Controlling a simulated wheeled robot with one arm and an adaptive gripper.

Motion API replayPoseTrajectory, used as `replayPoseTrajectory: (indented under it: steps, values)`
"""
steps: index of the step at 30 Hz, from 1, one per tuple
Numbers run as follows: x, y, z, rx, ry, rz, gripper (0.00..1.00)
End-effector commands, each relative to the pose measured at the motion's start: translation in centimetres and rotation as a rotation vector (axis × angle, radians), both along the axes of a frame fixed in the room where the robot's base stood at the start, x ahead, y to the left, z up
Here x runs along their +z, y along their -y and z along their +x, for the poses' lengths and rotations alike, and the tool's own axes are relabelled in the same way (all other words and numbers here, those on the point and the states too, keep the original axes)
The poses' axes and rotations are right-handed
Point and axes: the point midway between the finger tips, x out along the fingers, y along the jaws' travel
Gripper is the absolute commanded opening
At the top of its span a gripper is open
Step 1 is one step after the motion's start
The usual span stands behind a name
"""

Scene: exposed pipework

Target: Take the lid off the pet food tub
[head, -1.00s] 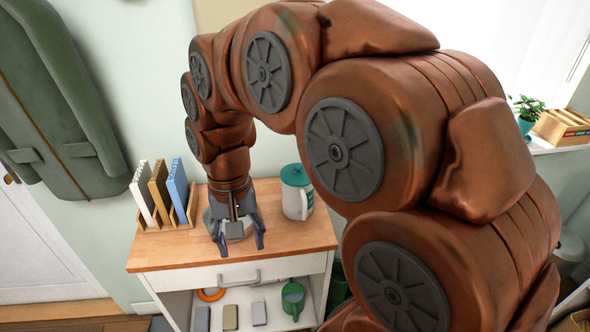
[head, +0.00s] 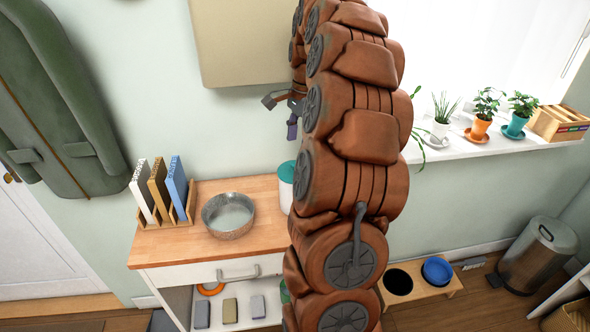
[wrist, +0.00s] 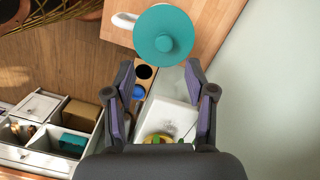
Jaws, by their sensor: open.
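The pet food tub (head: 285,197) is white with a teal lid (head: 287,171) and stands on the wooden cabinet top; my arm hides its right part in the head view. The lid is seated on it. In the wrist view the round teal lid (wrist: 165,34) with its central knob shows at the top, with a white handle (wrist: 124,21) to its left. My gripper (wrist: 159,65) is open and empty, its fingertips appearing just below the lid in the picture. In the head view my gripper (head: 282,110) is raised well above the cabinet, partly hidden behind my arm.
A metal bowl (head: 228,216) sits left of the tub, and a wooden rack (head: 167,220) with upright boxes stands farther left. The cabinet's front edge is clear. A low stand (head: 431,294) with a blue bowl (head: 437,271) is on the floor at right.

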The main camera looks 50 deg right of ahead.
Motion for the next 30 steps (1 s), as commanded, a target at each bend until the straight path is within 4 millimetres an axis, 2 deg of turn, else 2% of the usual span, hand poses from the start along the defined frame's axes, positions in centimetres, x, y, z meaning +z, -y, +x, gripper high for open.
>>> replayPoseTrajectory:
  steps: [9, 17, 27, 30]
  values:
    - [-2.1, -0.2, 0.0, -0.004, -0.003, 0.003, 0.55]
    - [-3.2, -0.3, 0.2, -0.002, -0.003, 0.004, 0.55]
    - [-7.1, -0.7, 0.6, 0.0, -0.007, 0.005, 0.55]
    - [-7.7, -0.7, 0.7, 0.0, -0.004, 0.003, 0.55]
